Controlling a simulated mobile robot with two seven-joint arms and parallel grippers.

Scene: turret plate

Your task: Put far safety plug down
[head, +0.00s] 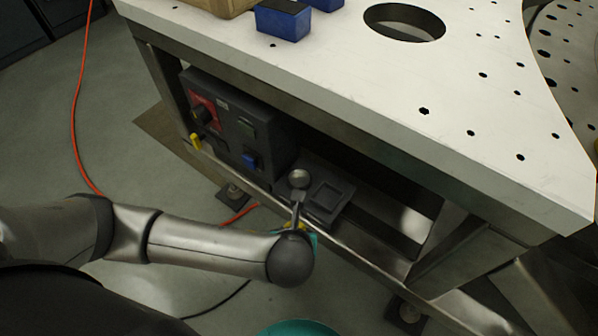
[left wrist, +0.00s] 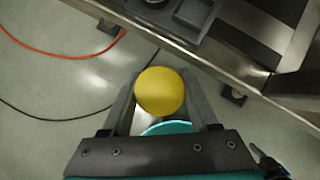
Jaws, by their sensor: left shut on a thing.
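My left gripper (left wrist: 160,92) is shut on a yellow safety plug (left wrist: 159,91), whose round yellow end shows between the two fingers in the left wrist view. In the head view my left gripper (head: 304,236) is mostly hidden by my own wrist, just in front of the lower rail under the table, and only a sliver of yellow shows there. A dark tray (head: 342,210) with a square recess sits on the lower shelf, just behind the gripper. It also shows at the top of the left wrist view (left wrist: 193,12). Another yellow piece (head: 196,141) is at the control box's left front. My right gripper is out of view.
A dark control box (head: 262,132) with a red panel and a blue piece stands under the table, left of the tray. The white tabletop (head: 330,60) overhangs the shelf. The metal rail (head: 352,248) runs along the shelf front. An orange cable (head: 74,110) lies on the floor.

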